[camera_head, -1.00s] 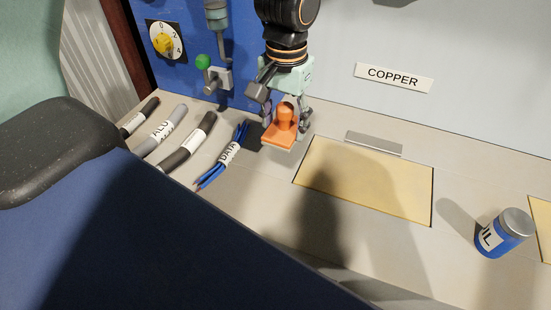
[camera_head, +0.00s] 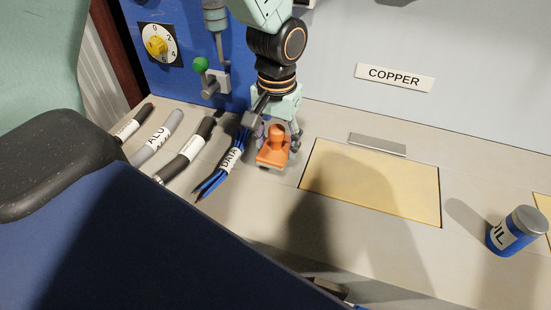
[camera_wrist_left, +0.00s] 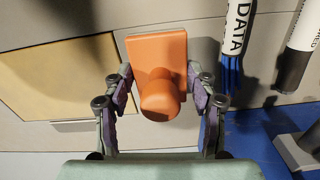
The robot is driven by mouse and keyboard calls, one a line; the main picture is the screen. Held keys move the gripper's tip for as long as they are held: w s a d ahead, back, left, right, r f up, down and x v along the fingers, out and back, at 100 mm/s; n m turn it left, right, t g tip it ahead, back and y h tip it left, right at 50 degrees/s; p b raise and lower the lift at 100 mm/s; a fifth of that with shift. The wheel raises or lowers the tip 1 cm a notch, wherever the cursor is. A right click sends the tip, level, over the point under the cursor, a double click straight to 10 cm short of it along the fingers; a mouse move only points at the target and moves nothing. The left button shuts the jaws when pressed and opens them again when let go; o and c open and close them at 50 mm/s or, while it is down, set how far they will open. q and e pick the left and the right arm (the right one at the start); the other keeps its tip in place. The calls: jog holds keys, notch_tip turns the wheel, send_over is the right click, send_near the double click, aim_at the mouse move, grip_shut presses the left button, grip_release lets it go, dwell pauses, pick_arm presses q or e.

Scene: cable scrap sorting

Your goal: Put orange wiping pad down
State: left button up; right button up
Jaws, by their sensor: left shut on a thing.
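The orange wiping pad (camera_head: 272,157), a flat block with a rounded knob, is in my left gripper (camera_head: 272,137). The fingers are shut on it, one on each side of the knob. In the left wrist view the pad (camera_wrist_left: 158,52) points away from the palm, between the fingers of the left gripper (camera_wrist_left: 160,90). It is at or just above the grey counter, right of the DATA cable bundle; I cannot tell whether it touches. My right gripper is not in view.
The blue DATA cables (camera_head: 213,179) lie close left of the pad, with several thicker cables beyond. A yellow panel (camera_head: 372,184) lies to the right. A blue can (camera_head: 515,232) stands further right. A lever with a green knob (camera_head: 201,64) is behind. Counter in front is clear.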

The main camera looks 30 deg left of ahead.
aim_at(275, 149)
pick_arm(q)
jog(key=shift+w+d+f, duration=0.1)
jog(key=shift+d+f, duration=0.05)
jog(key=shift+f, duration=0.35)
jog(key=shift+s+f+b, duration=0.2)
jog(key=shift+f+b, duration=0.05)
jog(key=shift+f, duration=0.35)
jog(key=shift+s+f+b, duration=0.15)
jog(key=shift+f+b, duration=0.1)
jog(key=shift+f, duration=0.35)
jog(key=shift+w+a+f, duration=0.1)
jog(key=shift+a+f, duration=0.15)
jog(key=shift+f, duration=0.1)
jog(key=shift+w+d, duration=0.15)
jog(key=shift+w, duration=0.05)
jog(key=shift+s+d, duration=0.1)
jog(key=shift+s, duration=0.05)
jog(key=o, duration=0.9)
jog(key=shift+a+f, duration=0.1)
jog(key=shift+a, duration=0.1)
jog(key=o, duration=0.3)
jog(key=shift+d, duration=0.1)
